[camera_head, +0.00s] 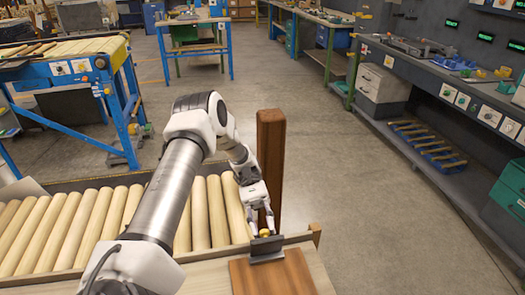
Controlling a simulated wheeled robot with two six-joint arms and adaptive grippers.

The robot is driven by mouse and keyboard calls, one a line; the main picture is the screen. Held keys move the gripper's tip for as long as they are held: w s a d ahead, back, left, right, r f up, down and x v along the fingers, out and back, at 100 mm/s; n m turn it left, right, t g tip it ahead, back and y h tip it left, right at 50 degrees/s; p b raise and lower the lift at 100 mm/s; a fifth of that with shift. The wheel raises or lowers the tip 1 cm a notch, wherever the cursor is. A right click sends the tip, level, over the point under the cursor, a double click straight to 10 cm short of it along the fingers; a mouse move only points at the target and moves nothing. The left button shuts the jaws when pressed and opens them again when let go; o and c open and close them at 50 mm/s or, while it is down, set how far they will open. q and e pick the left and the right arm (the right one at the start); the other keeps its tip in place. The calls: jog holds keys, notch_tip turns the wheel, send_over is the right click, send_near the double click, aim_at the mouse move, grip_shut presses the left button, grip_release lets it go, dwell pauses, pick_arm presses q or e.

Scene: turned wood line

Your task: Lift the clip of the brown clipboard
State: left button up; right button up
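The brown clipboard (275,276) lies on the pale wooden bench top at the bottom centre, its lower part cut off by the picture edge. Its dark grey clip (266,250) is at the far end of the board and looks down against it. A small yellow knob (265,233) shows just behind the clip. My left gripper (263,232) points down at the clip, its two fingers apart on either side of the knob. Whether the fingers touch the knob or clip is too small to tell. My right gripper is not in view.
A tall brown wooden post (270,160) stands right behind my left gripper. Pale turned rods (110,215) lie in a row in a rack at the left. A grey workbench (440,75) runs along the right wall. The floor (360,200) right of the clipboard is clear.

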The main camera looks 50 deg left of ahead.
pick_arm(q)
jog(key=shift+o, duration=1.1)
jog(key=shift+w, duration=0.1)
notch_tip(320, 180, up, 10)
jog(key=shift+f, duration=0.15)
